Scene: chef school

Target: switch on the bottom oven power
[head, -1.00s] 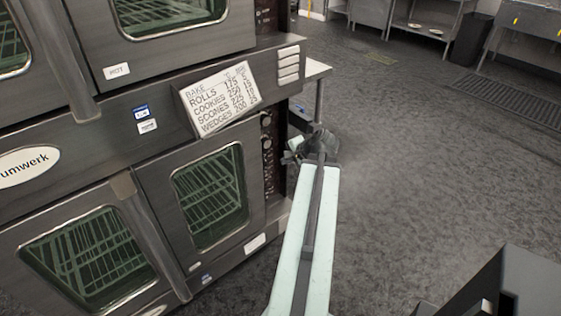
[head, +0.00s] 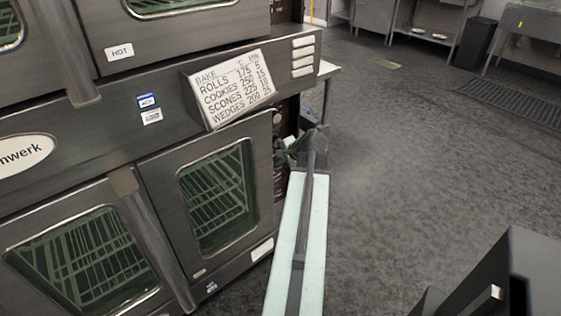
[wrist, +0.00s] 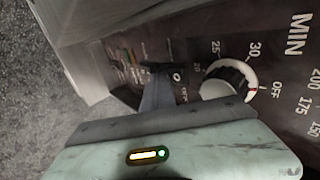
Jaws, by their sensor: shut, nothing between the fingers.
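The bottom oven (head: 160,172) has two glass doors, with a dark control panel (head: 279,182) on its right side. In the wrist view this panel (wrist: 285,70) shows printed numbers, MIN and OFF, and a pale round dial (wrist: 229,79) with a red mark. A "0" mark shows left of the dial, close to the fingers. The power switch itself cannot be made out clearly. My gripper (head: 287,146) is shut and empty, close in front of the panel. Its dark fingers (wrist: 154,78) also show in the wrist view, hiding part of the panel. Contact cannot be told.
The upper oven (head: 170,27) stands above, with a bake-times sign (head: 232,90) between them. The grey floor (head: 420,150) to the right is open. A dark bin (head: 474,44) stands far back.

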